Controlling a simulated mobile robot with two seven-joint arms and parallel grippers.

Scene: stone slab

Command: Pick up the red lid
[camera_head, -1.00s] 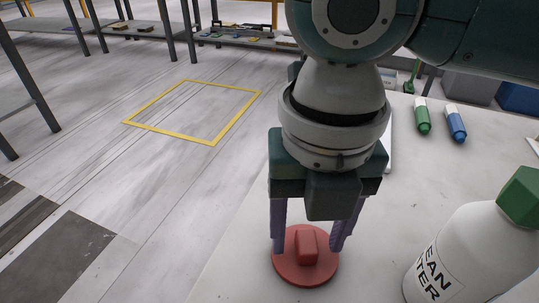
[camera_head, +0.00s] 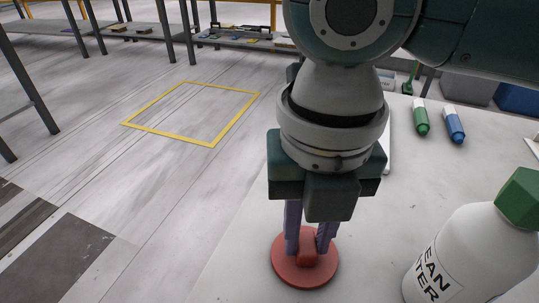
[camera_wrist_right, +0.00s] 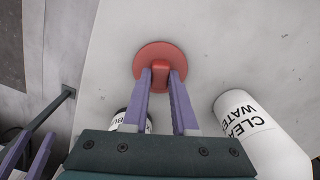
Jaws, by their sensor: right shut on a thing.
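The red lid (camera_head: 284,268) is a round disc with a raised block-shaped handle, lying flat on the pale stone slab near its left edge. My right gripper (camera_head: 307,250) points down over it and is shut on the handle, one finger on each side. In the right wrist view the lid (camera_wrist_right: 154,49) shows beyond the fingertips, with the handle between them. I cannot see any gap between lid and slab. My left gripper (camera_wrist_right: 27,155) shows only at the lower left of the wrist view, its two purple fingers apart, with nothing visible between them.
A white bottle with a green cap (camera_head: 470,255) stands close to the right of the lid. Green (camera_head: 421,118) and blue (camera_head: 454,125) markers lie farther back. Another labelled container (camera_wrist_right: 121,119) is partly hidden behind my fingers.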

